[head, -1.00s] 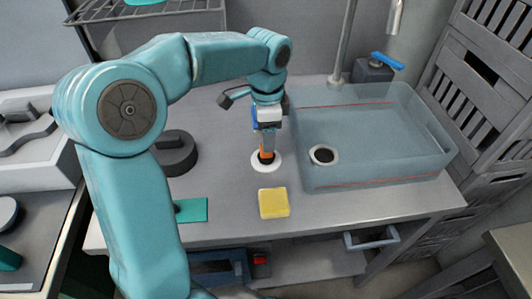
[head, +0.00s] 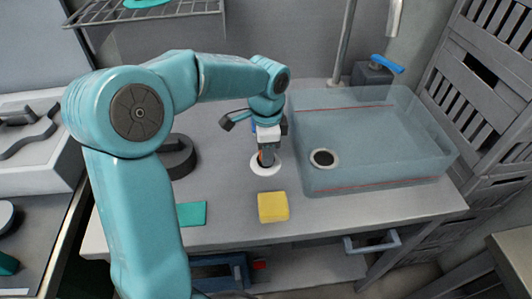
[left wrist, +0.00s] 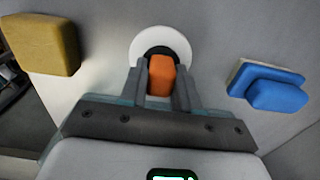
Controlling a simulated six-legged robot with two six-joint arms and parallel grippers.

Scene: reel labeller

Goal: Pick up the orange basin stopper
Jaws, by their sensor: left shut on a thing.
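The orange basin stopper (left wrist: 161,76) is between the two fingers of my left gripper (left wrist: 162,84) in the left wrist view. The gripper is shut on it. Below the stopper is a white round dish (left wrist: 160,33) with a dark centre, on the counter. I cannot tell whether the stopper is clear of the dish. My right gripper is not in view.
The clear basin (head: 430,165) with its dark drain (head: 324,158) stands just right of the gripper. A yellow sponge (head: 273,207) lies in front. A blue block (left wrist: 270,86) lies beside the gripper. A green cloth (head: 191,214) and a dark round object (head: 178,157) are at left.

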